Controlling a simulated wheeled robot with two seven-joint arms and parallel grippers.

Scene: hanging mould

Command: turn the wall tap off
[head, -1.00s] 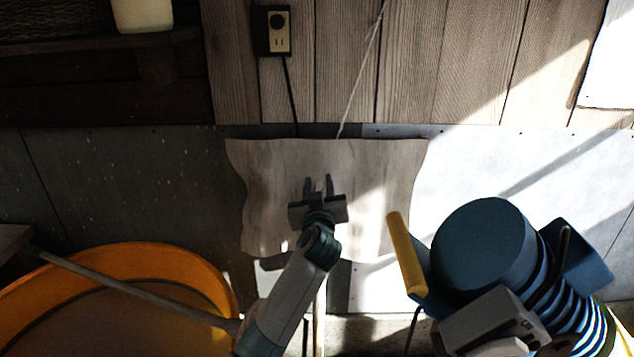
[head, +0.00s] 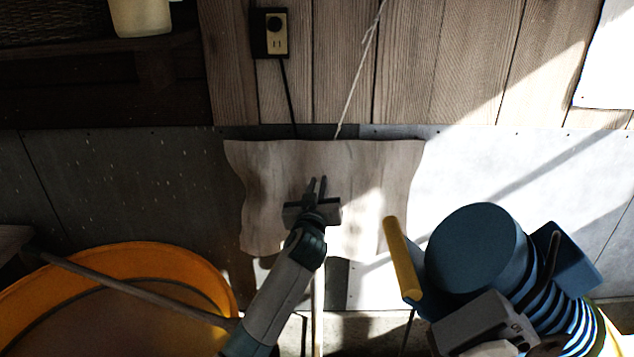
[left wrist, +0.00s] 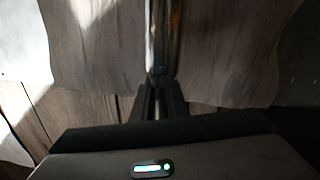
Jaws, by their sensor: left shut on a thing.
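My left gripper (head: 317,184) is in front of the wavy-edged pale board on the wall, its fingers pointing up in the head view. In the left wrist view its two fingers (left wrist: 158,98) are close together at the end of a shiny upright metal bar (left wrist: 157,38), shut on it. The bar looks like part of the wall tap. The tap is hard to make out in the head view, where the gripper and arm cover that spot. The spout and any water cannot be made out. My right gripper is not in view.
The pale board (head: 390,165) hangs on the wall behind the gripper. An orange tub (head: 190,268) with a long pole (head: 130,288) stands at lower left. A blue ribbed machine (head: 475,250) with a yellow handle (head: 402,258) is at right. An outlet (head: 273,38) is above.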

